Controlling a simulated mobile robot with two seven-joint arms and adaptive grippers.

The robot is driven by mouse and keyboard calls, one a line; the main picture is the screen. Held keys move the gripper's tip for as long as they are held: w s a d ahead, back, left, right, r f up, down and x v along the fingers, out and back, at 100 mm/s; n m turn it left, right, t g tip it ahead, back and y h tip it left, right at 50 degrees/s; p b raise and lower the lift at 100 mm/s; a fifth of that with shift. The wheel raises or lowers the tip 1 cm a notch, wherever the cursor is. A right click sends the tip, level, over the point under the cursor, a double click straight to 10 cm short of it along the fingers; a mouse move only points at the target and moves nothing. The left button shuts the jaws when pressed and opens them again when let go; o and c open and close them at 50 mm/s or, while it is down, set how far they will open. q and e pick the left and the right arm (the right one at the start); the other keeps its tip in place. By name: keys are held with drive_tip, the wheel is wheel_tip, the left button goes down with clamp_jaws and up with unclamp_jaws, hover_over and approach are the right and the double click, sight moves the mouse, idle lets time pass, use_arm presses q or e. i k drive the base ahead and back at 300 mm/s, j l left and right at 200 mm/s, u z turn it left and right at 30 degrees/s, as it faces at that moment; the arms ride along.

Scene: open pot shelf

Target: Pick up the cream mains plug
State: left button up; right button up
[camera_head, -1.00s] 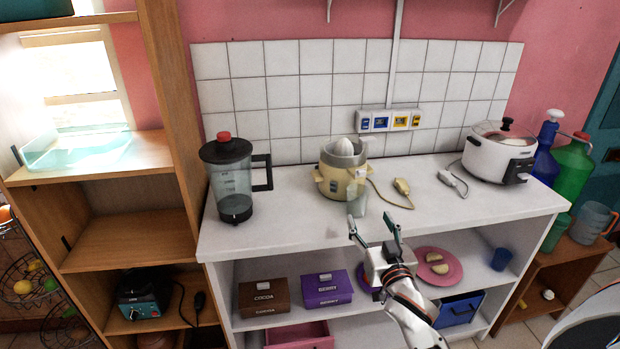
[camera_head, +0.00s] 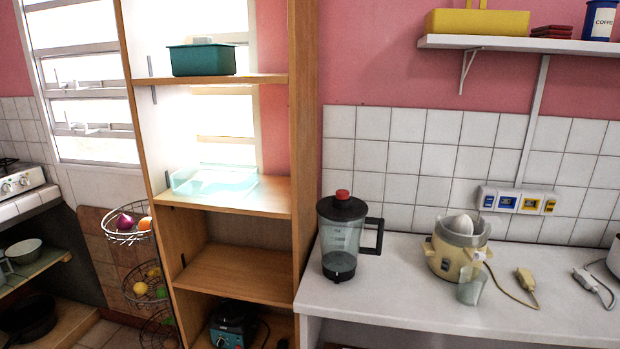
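The cream mains plug (camera_head: 525,279) lies on the white counter (camera_head: 400,298) at the right, on the end of a cord. The cord runs to the cream citrus juicer (camera_head: 447,257), to the left of the plug. A clear cup (camera_head: 471,288) stands in front of the juicer. A second, white plug (camera_head: 584,280) with a grey cord lies farther right. Neither of my grippers is in view.
A blender (camera_head: 342,240) stands at the counter's left end, beside the tall wooden shelf (camera_head: 305,150). Wall sockets (camera_head: 517,201) are behind the juicer. A white appliance is cut off at the right edge. The counter's front left is clear.

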sight(526, 278)
drive_tip(key=z, duration=1.35)
drive_tip(key=i+l+u, duration=0.3)
drive_tip(key=i+l, duration=0.1)
drive_tip(key=i, duration=0.1)
